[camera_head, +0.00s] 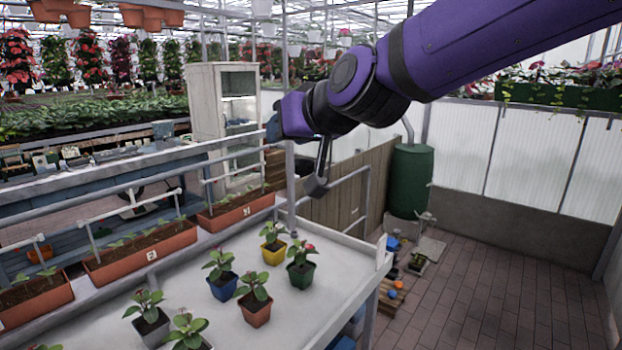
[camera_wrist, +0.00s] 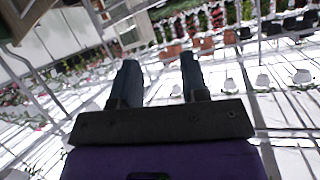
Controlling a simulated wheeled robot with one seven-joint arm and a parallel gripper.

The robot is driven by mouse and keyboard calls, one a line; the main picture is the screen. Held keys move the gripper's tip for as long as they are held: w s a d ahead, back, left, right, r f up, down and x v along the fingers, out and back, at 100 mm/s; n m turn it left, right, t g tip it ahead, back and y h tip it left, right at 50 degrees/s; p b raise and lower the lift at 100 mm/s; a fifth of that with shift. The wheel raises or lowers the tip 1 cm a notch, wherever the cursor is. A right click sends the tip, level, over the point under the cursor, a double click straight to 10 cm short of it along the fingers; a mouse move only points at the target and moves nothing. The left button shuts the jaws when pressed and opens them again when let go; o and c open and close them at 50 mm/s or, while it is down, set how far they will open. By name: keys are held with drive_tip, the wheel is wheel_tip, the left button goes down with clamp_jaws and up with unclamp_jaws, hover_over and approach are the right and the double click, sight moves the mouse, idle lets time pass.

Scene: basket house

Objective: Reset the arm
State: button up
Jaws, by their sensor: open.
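My arm is purple with black joints and reaches in from the upper right in the head view. My gripper (camera_head: 296,160) hangs in the air above the far end of the white plant table (camera_head: 328,262), clear of the plants. In the wrist view my gripper (camera_wrist: 159,64) shows two dark fingers standing apart with nothing between them. That view is strongly tilted and shows the bright roof and hanging pots behind the fingers.
Potted plants stand on the table, among them a yellow pot (camera_head: 273,255), a blue pot (camera_head: 222,287) and a green pot (camera_head: 300,275). Orange planters (camera_head: 140,255) line the left edge. A green barrel (camera_head: 410,181) stands beyond. The brick floor (camera_head: 510,295) at right is open.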

drive_tip(key=s+d+f+m+g+h, duration=0.1)
drive_tip(key=s+d+h, duration=0.15)
drive_tip(key=d, duration=0.75)
drive_tip(key=s+d+f+m+g+h, duration=0.15)
drive_tip(key=s+d, duration=0.25)
drive_tip(key=d, duration=0.5)
drive_tip(key=s+d+f+m+g+h, duration=0.1)
drive_tip(key=s+d+f+h, duration=0.1)
drive_tip(key=s+d, duration=0.5)
drive_tip(key=s+d+f+m+g+h, duration=0.1)
drive_tip(key=s+d+f, duration=0.3)
drive_tip(key=s+d, duration=0.4)
drive_tip(key=shift+m+h, duration=0.55)
drive_tip(key=shift+h, duration=0.05)
drive_tip(key=shift+w+g, duration=0.1)
drive_tip(key=shift+g, duration=0.15)
